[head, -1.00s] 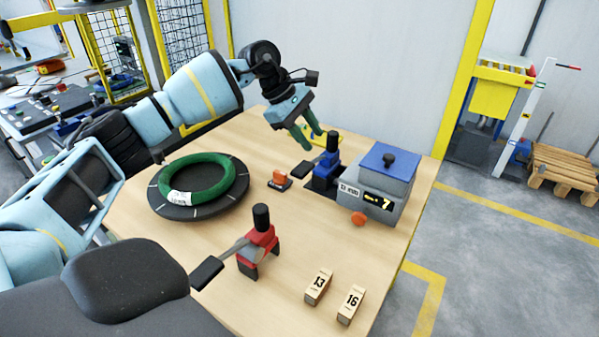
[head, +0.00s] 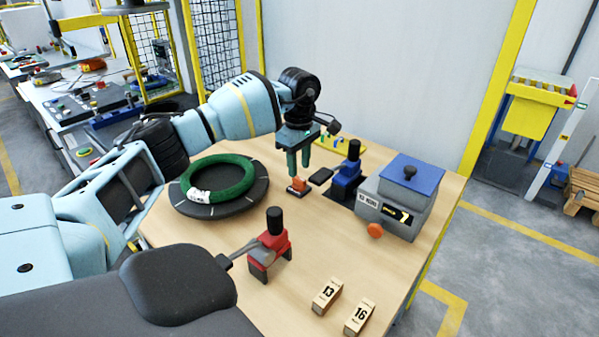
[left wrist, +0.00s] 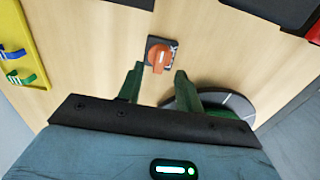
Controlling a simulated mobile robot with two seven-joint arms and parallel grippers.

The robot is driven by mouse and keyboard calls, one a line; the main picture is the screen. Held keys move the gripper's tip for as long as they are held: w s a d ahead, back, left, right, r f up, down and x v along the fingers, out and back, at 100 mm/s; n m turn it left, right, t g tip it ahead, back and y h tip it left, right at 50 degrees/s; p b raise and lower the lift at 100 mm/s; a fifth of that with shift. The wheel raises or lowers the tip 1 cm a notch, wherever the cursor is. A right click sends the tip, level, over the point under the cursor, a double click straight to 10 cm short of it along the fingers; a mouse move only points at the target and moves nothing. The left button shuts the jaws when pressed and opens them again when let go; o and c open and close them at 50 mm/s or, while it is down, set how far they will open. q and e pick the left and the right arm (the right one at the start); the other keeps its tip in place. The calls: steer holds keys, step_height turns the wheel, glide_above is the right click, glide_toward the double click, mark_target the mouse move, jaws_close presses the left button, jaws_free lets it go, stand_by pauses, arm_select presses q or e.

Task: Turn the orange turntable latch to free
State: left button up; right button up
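The orange turntable latch (head: 299,185) is a small knob on a dark base plate on the wooden table, just right of the turntable. In the left wrist view the latch (left wrist: 159,57) lies just beyond and between the fingertips, its handle pointing roughly along the fingers; lettering on its plate is partly covered. The dark round turntable (head: 258,194) carries a green coil (head: 236,184) with a white label. My left gripper (head: 298,168) points down over the latch with its green fingers apart; in the wrist view the gripper (left wrist: 157,76) is open and empty. My right gripper is not seen.
A blue clamp (head: 346,184) and a grey box with a blue lid (head: 411,175) stand right of the latch. A red clamp (head: 270,250) stands in front. Wooden blocks 13 (head: 326,296) and 16 (head: 359,317) lie near the front edge. A yellow tray (left wrist: 22,45) lies behind.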

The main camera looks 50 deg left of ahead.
mark_target(299, 178)
arm_select(q)
steer(key=shift+f, duration=1.7)
jaws_close()
